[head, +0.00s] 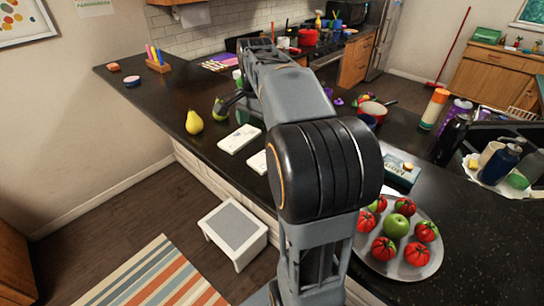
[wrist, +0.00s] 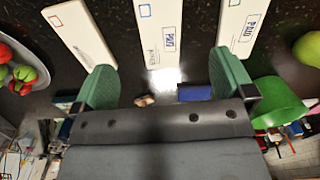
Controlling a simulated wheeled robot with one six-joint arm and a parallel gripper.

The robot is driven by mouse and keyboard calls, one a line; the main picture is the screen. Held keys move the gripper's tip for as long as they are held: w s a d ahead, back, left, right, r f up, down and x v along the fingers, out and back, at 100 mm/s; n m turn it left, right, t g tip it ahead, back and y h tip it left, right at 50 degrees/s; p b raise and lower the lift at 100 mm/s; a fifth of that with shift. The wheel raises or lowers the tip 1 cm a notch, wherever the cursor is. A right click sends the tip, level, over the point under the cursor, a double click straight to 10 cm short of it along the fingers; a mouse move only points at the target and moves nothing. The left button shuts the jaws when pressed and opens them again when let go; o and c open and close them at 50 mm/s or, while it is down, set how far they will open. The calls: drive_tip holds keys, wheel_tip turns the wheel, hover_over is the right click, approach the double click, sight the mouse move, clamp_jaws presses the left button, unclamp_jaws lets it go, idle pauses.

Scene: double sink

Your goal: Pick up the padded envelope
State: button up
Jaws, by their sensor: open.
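Several flat white printed pieces lie on the dark counter. In the wrist view one is at the left (wrist: 78,32), one in the middle (wrist: 158,28) and one at the right (wrist: 242,28). They look like envelopes or mailers with stamp-like marks; I cannot tell which is the padded one. In the head view two white pieces show, one farther back (head: 239,138) and one partly behind my arm (head: 258,162). My gripper (wrist: 165,82) is open and empty, its green fingers wide apart. The middle piece lies ahead of the gap, apart from the fingers. My arm hides most of the gripper in the head view.
A pear (head: 193,122) stands left of the white pieces. A silver tray (head: 358,262) with tomatoes and a green apple is at the front right. A green bowl (wrist: 278,98) is close to the right finger in the wrist view. Bottles and a sink are at the right.

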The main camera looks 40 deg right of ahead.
drive_tip(key=d+m, duration=0.1)
hover_over(264, 160)
wheel_tip(264, 160, down, 7)
drive_tip(key=shift+w+f, duration=0.15)
drive_tip(key=shift+f, duration=0.05)
drive_tip(key=shift+f+p, duration=0.7)
drive_tip(key=shift+f, duration=2.15)
drive_tip(key=c, duration=0.8)
